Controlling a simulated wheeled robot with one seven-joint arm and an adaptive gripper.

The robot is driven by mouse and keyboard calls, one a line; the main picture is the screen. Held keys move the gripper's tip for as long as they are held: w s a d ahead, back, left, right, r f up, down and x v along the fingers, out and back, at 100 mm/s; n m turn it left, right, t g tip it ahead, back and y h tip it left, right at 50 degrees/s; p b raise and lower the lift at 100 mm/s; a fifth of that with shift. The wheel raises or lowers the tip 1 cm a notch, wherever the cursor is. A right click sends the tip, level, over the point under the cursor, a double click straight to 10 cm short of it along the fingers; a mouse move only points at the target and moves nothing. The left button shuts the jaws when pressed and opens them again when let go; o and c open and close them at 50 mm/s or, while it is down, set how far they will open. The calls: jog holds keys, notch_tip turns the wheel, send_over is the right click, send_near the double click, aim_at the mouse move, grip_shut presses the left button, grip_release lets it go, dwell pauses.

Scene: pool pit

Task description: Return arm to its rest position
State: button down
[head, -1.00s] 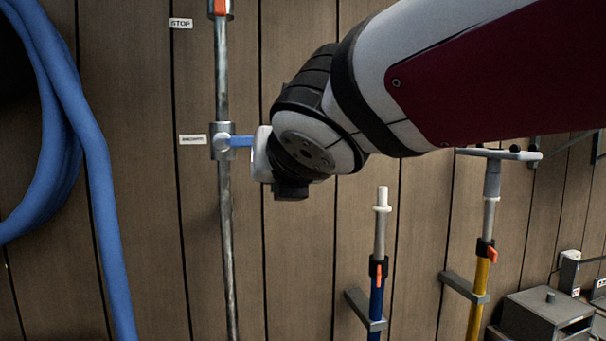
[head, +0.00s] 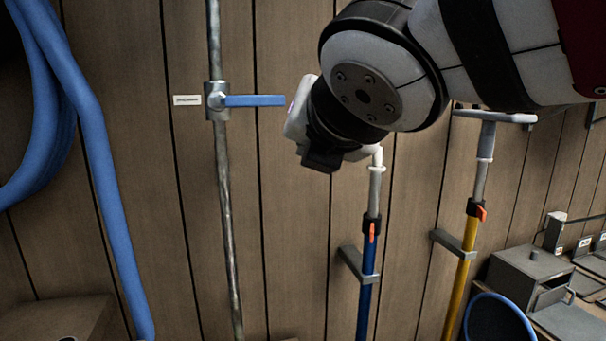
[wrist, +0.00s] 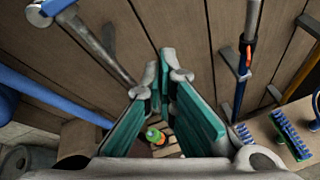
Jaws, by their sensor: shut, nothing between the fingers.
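My arm reaches in from the upper right of the head view, its wrist housing (head: 365,85) in front of the plank wall. My gripper (wrist: 165,80) shows in the wrist view with its teal-padded fingers together and nothing between them; in the head view the fingers are hidden behind the wrist. A valve with a blue lever (head: 255,101) sits on a vertical metal pipe to the left of the wrist. The lever points right, level, and a gap shows between its tip and my wrist. The lever also shows at the top left of the wrist view (wrist: 55,6).
A blue hose (head: 100,165) hangs at the left. A blue pole (head: 367,285) and a yellow pole (head: 462,270) stand in wall brackets below and right of my wrist. A grey box (head: 530,275) and a blue bucket (head: 497,318) are at the lower right.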

jog(key=s+d+f+m+g+h, duration=0.2)
jog(key=s+d+f+m, duration=0.2)
jog(key=d+f+m, duration=0.4)
jog(key=s+d+f+m+g+h, duration=0.25)
jog(key=d+m, duration=0.45)
jog(key=m, duration=0.4)
jog(key=s+d+f+m+g+y, duration=0.1)
jog(key=s+d+f+m+g, duration=0.2)
jog(key=s+f+m, duration=0.7)
jog(key=s+m, duration=0.1)
jog(key=m, duration=0.3)
jog(key=shift+s+d+m+y, duration=0.35)
jog(key=shift+m, duration=0.05)
